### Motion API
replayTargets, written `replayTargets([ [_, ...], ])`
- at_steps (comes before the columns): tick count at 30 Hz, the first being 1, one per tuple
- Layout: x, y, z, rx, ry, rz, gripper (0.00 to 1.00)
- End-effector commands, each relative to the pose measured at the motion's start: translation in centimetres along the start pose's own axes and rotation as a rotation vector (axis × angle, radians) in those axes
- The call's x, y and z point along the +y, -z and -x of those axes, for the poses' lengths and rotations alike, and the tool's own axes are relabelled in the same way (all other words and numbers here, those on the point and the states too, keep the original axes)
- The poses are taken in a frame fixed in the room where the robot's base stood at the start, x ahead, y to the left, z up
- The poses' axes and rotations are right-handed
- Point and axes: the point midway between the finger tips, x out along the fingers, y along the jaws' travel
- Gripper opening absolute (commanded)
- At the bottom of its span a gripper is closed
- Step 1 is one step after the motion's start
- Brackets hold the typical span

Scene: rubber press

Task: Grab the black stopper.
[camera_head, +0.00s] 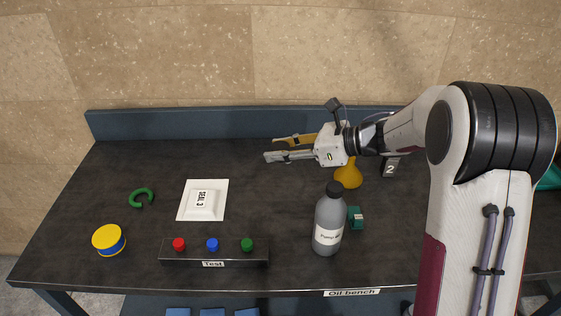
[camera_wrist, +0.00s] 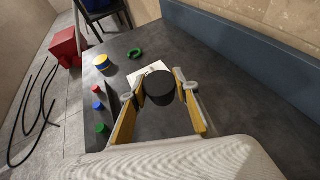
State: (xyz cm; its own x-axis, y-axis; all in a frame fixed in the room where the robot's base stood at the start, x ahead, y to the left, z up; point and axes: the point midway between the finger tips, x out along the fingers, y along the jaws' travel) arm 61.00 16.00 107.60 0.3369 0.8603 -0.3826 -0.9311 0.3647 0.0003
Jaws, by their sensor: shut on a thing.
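The black stopper (camera_wrist: 159,88) is a short dark cylinder. In the wrist view it sits between the two yellow-lined fingers of my gripper (camera_wrist: 154,86), near their tips. My gripper is shut on it and holds it from both sides. In the head view my gripper (camera_head: 276,148) reaches left over the back middle of the dark bench, its fingers roughly level. There the stopper is hard to make out against the dark bench top.
A grey bottle (camera_head: 328,225) with a black cap and an orange flask (camera_head: 348,176) stand below the arm. A white seal pad (camera_head: 222,213), green ring (camera_head: 142,197), yellow-blue tin (camera_head: 108,240) and button box (camera_head: 214,253) lie left. The back left is clear.

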Motion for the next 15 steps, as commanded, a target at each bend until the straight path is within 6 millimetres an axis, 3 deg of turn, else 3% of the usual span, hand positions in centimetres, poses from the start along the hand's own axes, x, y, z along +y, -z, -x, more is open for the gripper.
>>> replayTargets([
  [15, 0.00, -1.04, 0.43, 0.000, 0.000, 0.000, 0.09],
])
